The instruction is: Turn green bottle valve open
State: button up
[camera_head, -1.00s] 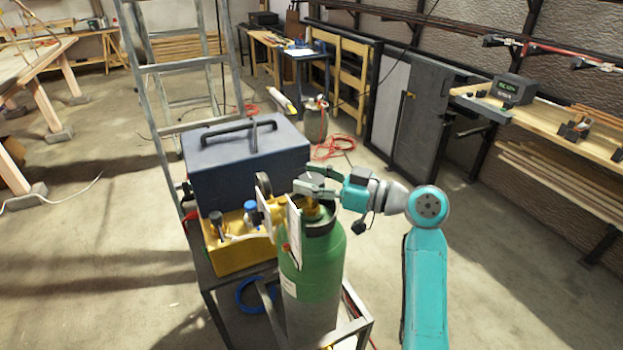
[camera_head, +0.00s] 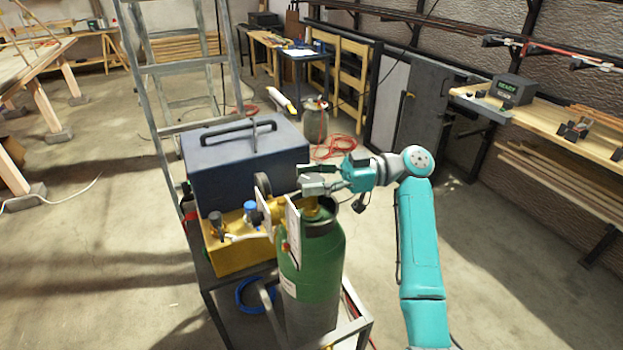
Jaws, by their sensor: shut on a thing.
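The green bottle (camera_head: 316,262) stands upright on a metal cart, with a dark collar and a brass valve (camera_head: 309,207) at its top. My gripper (camera_head: 312,183) is at the top of the bottle, shut on the valve's top. The fingers cover most of that top, so the handle and its turn cannot be made out. My teal arm reaches in from the right. A white tag hangs at the left of the valve.
A dark blue case (camera_head: 245,165) and a yellow box (camera_head: 232,254) with knobs sit close left of the bottle on the cart (camera_head: 352,327). A metal ladder (camera_head: 150,110) stands behind. The floor to the right is open.

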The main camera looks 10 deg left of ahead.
dwell(0.3)
jog(key=o, duration=1.2)
jog(key=v, duration=1.2)
